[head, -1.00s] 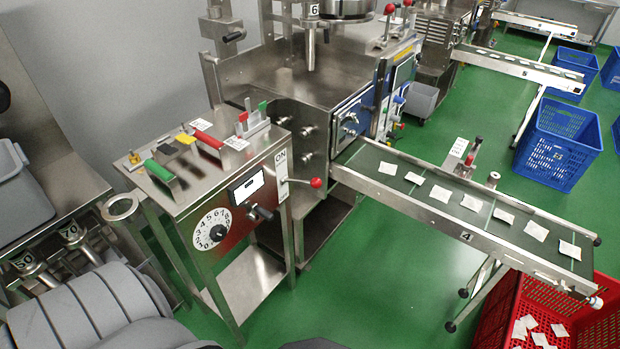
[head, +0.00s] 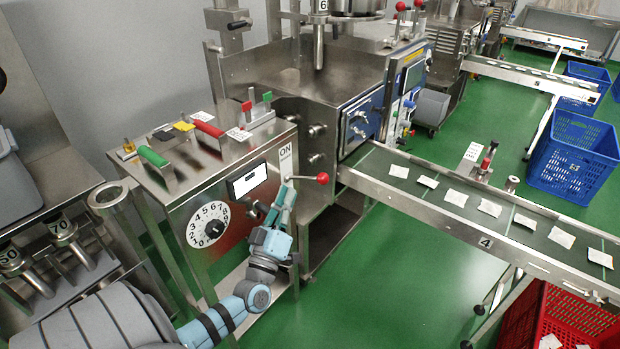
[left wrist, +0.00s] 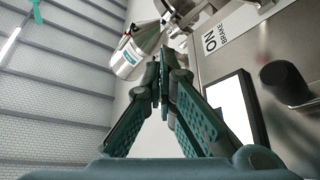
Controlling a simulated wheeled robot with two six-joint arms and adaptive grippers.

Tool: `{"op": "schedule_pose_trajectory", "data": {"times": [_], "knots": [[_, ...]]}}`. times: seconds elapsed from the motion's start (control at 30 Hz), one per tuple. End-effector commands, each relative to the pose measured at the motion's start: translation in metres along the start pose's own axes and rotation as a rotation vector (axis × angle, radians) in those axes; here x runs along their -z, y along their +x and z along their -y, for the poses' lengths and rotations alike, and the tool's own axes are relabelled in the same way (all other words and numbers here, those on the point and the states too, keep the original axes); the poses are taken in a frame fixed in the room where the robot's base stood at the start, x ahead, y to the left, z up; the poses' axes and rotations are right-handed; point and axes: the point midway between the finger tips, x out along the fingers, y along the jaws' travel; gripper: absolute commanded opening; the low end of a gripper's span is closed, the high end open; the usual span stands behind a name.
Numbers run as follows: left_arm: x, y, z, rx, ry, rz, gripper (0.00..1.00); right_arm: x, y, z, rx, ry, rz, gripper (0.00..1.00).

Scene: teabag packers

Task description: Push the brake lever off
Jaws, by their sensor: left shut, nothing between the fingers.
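The brake lever (head: 322,178) is a short metal rod with a red ball end, sticking out to the right from the white ON plate (head: 286,160) on the control cabinet's front corner. In the left wrist view the plate (left wrist: 224,34) reads "BRAKE ON". My left gripper (head: 287,188) is shut and empty, pointing up just below and left of the lever. In the left wrist view the fingertips (left wrist: 161,62) are together; I cannot tell whether they touch the lever. The red ball is not clear in that view. My right gripper is not in view.
The cabinet front has a dial (head: 209,227), a white display (head: 249,180) and a dark knob (head: 258,206) close to my left gripper. Coloured handles stand on its top. A conveyor (head: 420,205) with teabags runs to the right.

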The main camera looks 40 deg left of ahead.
Motion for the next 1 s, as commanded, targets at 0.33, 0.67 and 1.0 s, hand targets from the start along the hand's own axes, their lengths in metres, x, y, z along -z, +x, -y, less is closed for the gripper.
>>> {"op": "schedule_pose_trajectory", "data": {"times": [0.33, 0.67, 1.0], "knots": [[-0.001, 0.016, 0.001, 0.001, 0.001, 0.002, 0.00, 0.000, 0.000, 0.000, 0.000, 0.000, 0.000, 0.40], [-0.002, 0.085, 0.001, 0.000, 0.003, 0.001, 0.00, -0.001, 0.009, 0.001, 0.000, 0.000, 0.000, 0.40], [-0.038, 0.087, 0.002, 0.002, 0.002, 0.006, 0.00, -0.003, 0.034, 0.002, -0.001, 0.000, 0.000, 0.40]]}}
